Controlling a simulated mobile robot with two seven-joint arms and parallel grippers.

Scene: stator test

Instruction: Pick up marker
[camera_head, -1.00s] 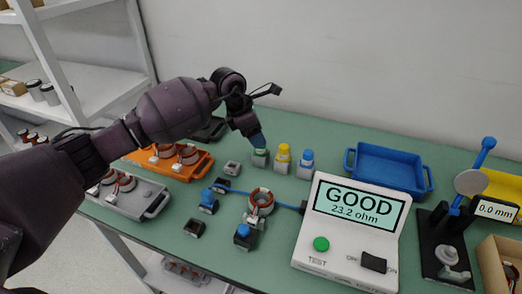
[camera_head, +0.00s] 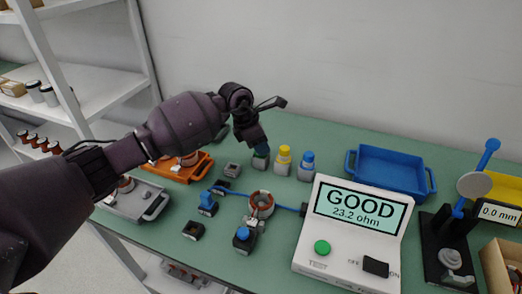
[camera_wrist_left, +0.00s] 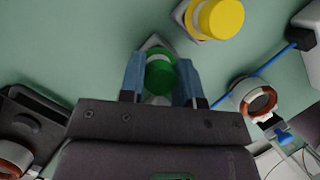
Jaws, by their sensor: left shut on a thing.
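A green marker (camera_wrist_left: 160,77) stands in a small grey holder (camera_wrist_left: 153,42). In the left wrist view its round cap is between the two blue fingertips of my left gripper (camera_wrist_left: 160,80), which is shut on it. In the head view my left gripper (camera_head: 261,150) points down over the same grey holder (camera_head: 260,163) and hides most of the green marker. A yellow marker (camera_head: 283,152) and a blue marker (camera_head: 307,159) stand in their own holders just to the right. My right gripper is not in view.
A tester (camera_head: 350,225) reading GOOD, 23.2 ohm, stands at front right, with a copper-wound stator (camera_head: 261,200) to its left. A blue tray (camera_head: 392,168) is behind it. Orange (camera_head: 185,172) and grey (camera_head: 150,205) trays lie under my arm. A measuring stand (camera_head: 450,240) is at right.

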